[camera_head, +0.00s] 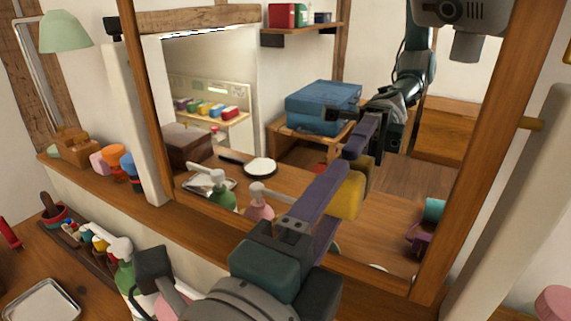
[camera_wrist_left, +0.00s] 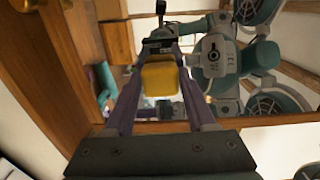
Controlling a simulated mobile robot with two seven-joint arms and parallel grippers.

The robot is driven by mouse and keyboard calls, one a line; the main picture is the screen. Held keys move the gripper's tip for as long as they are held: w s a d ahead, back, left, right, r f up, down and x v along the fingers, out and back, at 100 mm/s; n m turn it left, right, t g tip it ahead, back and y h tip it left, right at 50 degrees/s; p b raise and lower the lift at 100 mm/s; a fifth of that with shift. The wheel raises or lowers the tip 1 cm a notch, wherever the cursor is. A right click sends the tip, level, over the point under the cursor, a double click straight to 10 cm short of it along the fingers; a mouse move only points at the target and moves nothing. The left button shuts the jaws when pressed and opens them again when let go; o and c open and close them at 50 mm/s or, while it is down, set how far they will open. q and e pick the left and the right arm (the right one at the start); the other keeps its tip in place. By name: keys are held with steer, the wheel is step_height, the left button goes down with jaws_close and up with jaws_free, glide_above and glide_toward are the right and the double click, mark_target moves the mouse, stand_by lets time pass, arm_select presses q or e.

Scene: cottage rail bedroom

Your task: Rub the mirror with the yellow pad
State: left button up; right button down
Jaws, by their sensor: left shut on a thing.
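The mirror (camera_head: 403,195) is a large glass pane in a brown wooden frame, filling the middle of the head view. My left gripper (camera_head: 338,190) has purple fingers and is in front of the glass, right of its lower middle. It is shut on the yellow pad (camera_head: 349,194), a small block partly hidden behind a finger. The left wrist view shows the pad (camera_wrist_left: 160,78) between the fingertips, with my reflection behind it. The pad is very near the glass; I cannot tell whether it touches. My right gripper is not in view.
A wooden ledge (camera_head: 150,208) with small colored items runs below the mirror. A green pump bottle (camera_head: 124,273) and a metal tray (camera_head: 42,301) stand at lower left. A pale post (camera_head: 515,190) stands at the right. The blue box and shelves are reflections.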

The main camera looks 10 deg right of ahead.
arm_select(q)
steer(key=shift+s+d+b, duration=0.3)
steer(key=shift+s+d, duration=0.4)
steer(key=shift+d, duration=0.35)
steer(key=shift+s+d, duration=0.1)
steer(key=shift+s, duration=0.05)
steer(key=shift+w+a+p, duration=0.35)
steer(key=shift+w+a, duration=0.6)
steer(key=shift+a, duration=0.3)
steer(key=shift+w+a+p, duration=0.3)
steer(key=shift+w+a, duration=0.6)
steer(key=shift+a, duration=0.3)
steer(key=shift+w+a, duration=0.8)
steer(key=shift+a, duration=0.3)
steer(key=shift+w+a, duration=0.75)
steer(key=shift+a, duration=0.35)
steer(key=shift+s, duration=0.15)
steer(key=p, duration=0.1)
glide_toward(272, 163)
